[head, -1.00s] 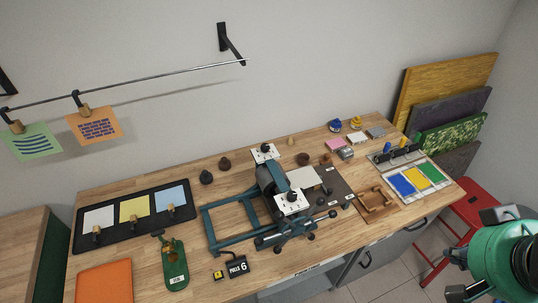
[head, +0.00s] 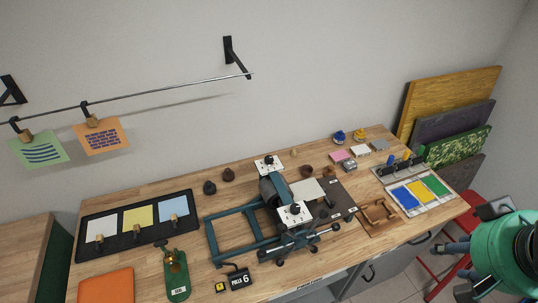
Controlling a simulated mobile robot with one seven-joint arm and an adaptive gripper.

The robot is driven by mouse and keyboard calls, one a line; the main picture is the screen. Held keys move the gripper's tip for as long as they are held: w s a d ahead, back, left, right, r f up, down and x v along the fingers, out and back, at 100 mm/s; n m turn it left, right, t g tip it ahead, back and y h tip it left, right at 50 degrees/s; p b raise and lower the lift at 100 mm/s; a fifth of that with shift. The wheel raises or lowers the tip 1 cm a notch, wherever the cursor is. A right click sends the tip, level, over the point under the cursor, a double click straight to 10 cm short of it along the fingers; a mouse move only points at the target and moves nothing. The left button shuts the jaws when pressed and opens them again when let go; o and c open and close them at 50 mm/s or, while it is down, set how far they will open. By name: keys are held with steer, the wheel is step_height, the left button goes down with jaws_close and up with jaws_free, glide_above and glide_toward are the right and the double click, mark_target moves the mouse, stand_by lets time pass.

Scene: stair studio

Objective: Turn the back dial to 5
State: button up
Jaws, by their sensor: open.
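A teal press (head: 232,230) stands on the middle of the workbench. The back dial (head: 268,162) is a small dark knob on a white plate at the press's far end. A similar front dial (head: 294,209) sits on a white plate at its near end. The dial markings are too small to read. My gripper (head: 460,269) is at the lower right, beyond the bench's right end, with its fingers apart and nothing seen between them. It is well away from both dials. My teal arm fills the lower right corner.
A black tray (head: 107,242) with white, yellow and blue cards lies at the left. A "PULLS 6" counter (head: 239,280) stands before the press. Ink pads (head: 418,196) lie at the right, near a red stool (head: 468,222). A rail (head: 150,96) hangs on the wall.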

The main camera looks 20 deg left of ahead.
steer(key=w+a+r+n+g+p, duration=0.1)
steer(key=w+a+r+n+p, duration=0.1)
steer(key=w+a+r+n, duration=0.3)
steer(key=w+a+r+n+p, duration=0.1)
steer(key=w+a, duration=0.2)
steer(key=w, duration=0.3)
steer(key=n+g+p, duration=0.4)
steer(key=n+p, duration=0.5)
steer(key=n, duration=1)
glide_above(269, 157)
step_height(269, 157, down, 11)
steer(key=shift+r, duration=0.1)
step_height(269, 157, down, 14)
steer(key=shift+r+p, duration=0.1)
steer(key=shift+p, duration=0.3)
jaws_close()
